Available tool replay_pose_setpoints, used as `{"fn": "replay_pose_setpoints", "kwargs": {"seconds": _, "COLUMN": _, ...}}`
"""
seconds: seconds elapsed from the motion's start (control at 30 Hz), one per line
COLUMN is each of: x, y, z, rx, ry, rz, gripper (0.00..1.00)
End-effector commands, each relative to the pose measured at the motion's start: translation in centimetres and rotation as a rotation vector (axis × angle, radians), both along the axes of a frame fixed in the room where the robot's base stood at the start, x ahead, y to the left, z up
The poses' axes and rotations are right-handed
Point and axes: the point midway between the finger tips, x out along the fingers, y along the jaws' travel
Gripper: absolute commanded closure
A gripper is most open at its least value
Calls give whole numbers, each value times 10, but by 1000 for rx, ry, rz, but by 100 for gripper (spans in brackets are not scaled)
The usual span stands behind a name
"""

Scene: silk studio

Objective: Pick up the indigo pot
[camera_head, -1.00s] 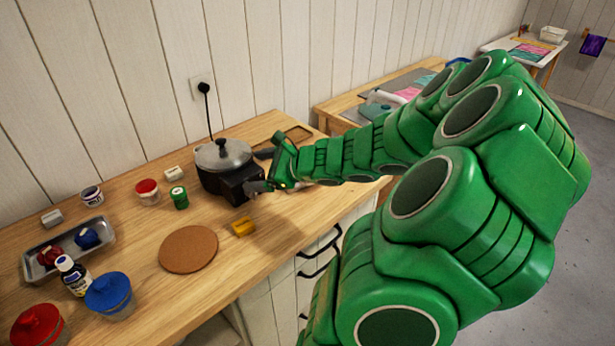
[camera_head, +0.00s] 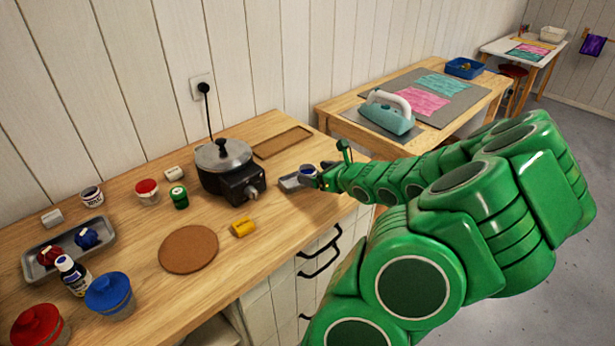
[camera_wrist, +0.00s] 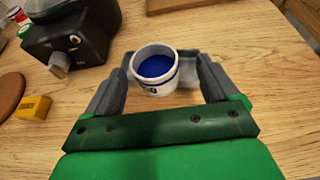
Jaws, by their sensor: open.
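The indigo pot (camera_wrist: 156,68) is a small white pot with dark blue inside and a blue band. It stands upright between the two grey fingers of my gripper (camera_wrist: 163,78) in the wrist view. The fingers are apart, one on each side of it. I cannot tell whether either touches it. In the head view the pot (camera_head: 307,172) is partly hidden by my gripper (camera_head: 312,181), at the right end of the wooden counter.
A grey tray-like thing (camera_wrist: 187,70) lies right behind the pot. The black cooker with a lidded pan (camera_head: 226,165) stands to the left, with a yellow block (camera_head: 243,227) and a cork mat (camera_head: 188,249) in front. A wooden tray (camera_head: 282,142) lies behind.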

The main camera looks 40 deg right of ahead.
Motion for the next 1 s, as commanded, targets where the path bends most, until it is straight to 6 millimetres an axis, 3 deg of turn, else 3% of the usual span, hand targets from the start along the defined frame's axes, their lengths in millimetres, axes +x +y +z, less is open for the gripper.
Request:
{"fn": "replay_pose_setpoints", "kwargs": {"seconds": 0.6, "x": 46, "y": 6, "z": -18, "rx": -3, "ry": -1, "rz": 1, "gripper": 12}}
{"fn": "replay_pose_setpoints", "kwargs": {"seconds": 1.0, "x": 50, "y": 5, "z": -20, "rx": -2, "ry": -2, "rz": 0, "gripper": 14}}
